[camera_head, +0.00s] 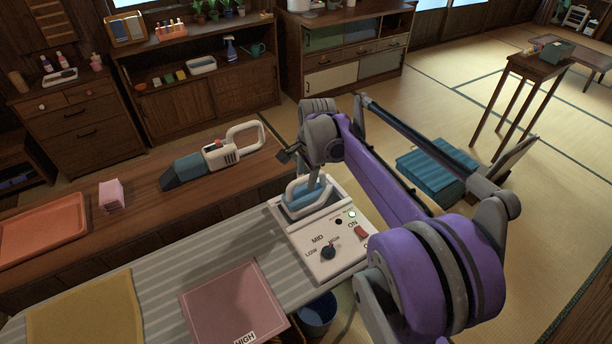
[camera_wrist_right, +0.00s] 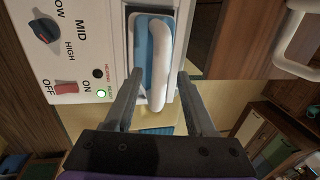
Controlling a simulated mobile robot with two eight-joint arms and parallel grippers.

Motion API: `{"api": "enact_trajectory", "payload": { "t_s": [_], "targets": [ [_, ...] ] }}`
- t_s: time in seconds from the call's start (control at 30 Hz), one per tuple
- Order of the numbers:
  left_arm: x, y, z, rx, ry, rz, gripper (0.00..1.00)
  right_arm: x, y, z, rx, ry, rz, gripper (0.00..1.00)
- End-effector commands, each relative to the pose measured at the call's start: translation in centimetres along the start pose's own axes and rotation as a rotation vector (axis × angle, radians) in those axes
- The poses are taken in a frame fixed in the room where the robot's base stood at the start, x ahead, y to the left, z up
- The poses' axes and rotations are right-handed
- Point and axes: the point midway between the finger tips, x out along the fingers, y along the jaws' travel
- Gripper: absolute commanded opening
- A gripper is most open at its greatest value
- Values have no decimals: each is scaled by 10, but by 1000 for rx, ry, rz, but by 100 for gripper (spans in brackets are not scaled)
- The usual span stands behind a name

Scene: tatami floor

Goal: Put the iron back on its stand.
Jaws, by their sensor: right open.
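The blue iron (camera_head: 304,194) with a white loop handle sits in the recess of its white stand (camera_head: 333,258). The stand has a dark dial, a red switch and a lit green lamp. In the right wrist view the iron's handle (camera_wrist_right: 160,62) lies between the fingers of my right gripper (camera_wrist_right: 160,76). This gripper (camera_head: 300,166) is open just above the iron, with a finger on either side of the handle. My left gripper is out of view.
The striped ironing board (camera_head: 170,300) carries a yellow cloth (camera_head: 85,308) and a pink cloth (camera_head: 233,305) with a HIGH label. Behind it, a wooden counter holds a handheld vacuum (camera_head: 215,155), pink blocks (camera_head: 112,195) and an orange tray (camera_head: 42,230).

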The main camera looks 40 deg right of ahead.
Motion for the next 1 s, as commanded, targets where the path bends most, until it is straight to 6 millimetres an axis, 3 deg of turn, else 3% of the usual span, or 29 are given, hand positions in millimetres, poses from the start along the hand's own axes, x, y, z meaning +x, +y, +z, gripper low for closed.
{"api": "enact_trajectory", "payload": {
  "t_s": [0.5, 0.7, 0.87, 1.0],
  "targets": [
    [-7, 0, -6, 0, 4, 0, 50, -99, 0, 0, 1, 0, 0, 56],
    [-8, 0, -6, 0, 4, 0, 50, -115, 0, 0, 0, 0, 0, 56],
    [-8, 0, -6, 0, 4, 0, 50, -116, 2, 3, -16, 0, -1, 56],
    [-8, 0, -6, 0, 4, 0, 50, -109, 18, 28, -165, 6, -21, 56]
  ]
}}
